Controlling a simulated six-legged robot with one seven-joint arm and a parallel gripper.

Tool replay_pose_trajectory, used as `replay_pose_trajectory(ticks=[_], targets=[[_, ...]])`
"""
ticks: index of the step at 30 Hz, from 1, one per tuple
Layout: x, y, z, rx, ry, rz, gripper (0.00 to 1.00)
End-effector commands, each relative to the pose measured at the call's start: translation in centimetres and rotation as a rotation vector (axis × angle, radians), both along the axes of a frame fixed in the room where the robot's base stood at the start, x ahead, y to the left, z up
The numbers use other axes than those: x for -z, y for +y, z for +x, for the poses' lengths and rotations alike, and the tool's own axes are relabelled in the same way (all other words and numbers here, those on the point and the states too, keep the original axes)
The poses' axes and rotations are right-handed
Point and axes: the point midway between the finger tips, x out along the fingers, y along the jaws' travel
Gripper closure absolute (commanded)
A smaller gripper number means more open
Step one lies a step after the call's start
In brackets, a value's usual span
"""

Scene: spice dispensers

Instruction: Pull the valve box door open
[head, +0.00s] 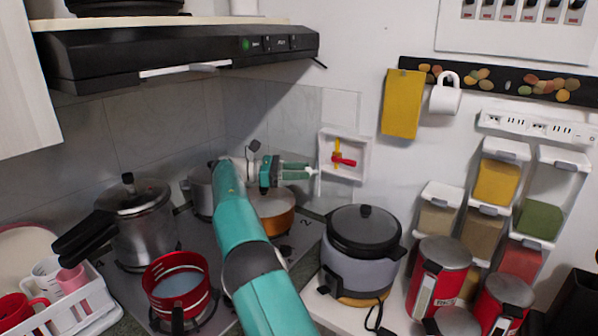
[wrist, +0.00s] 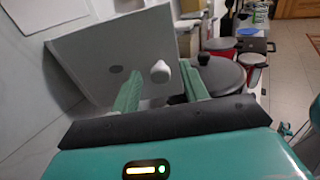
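The valve box (head: 362,158) is a small white box on the wall in the head view. Its inside shows, with a red valve handle (head: 344,160) and a yellow pipe. The door seems to stand out from the box's left side, seen nearly edge-on (head: 318,184). In the wrist view the white door (wrist: 95,50) is a tilted panel with a small white knob (wrist: 160,72) and a grey round spot. My gripper (head: 296,170) is by the door's left side. In the wrist view its green fingers (wrist: 161,78) are apart, one on each side of the knob; contact cannot be told.
Below are a stove with an orange pot (head: 275,214), a pressure cooker (head: 145,232) and a red pan (head: 177,287). A rice cooker (head: 362,250) stands below the box. A yellow cloth (head: 402,104) hangs to the right. The range hood (head: 180,50) is above left.

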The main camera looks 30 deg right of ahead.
Motion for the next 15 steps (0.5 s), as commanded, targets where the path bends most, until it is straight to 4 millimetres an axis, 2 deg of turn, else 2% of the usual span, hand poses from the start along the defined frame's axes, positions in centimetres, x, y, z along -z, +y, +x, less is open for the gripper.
replay_pose_trajectory(ticks=[5, 15], targets=[[-0.2, -0.1, 0.0, 0.001, 0.0, 0.0, 0.55], [-3.5, 0.1, -0.3, 0.0, -0.001, 0.0, 0.55]])
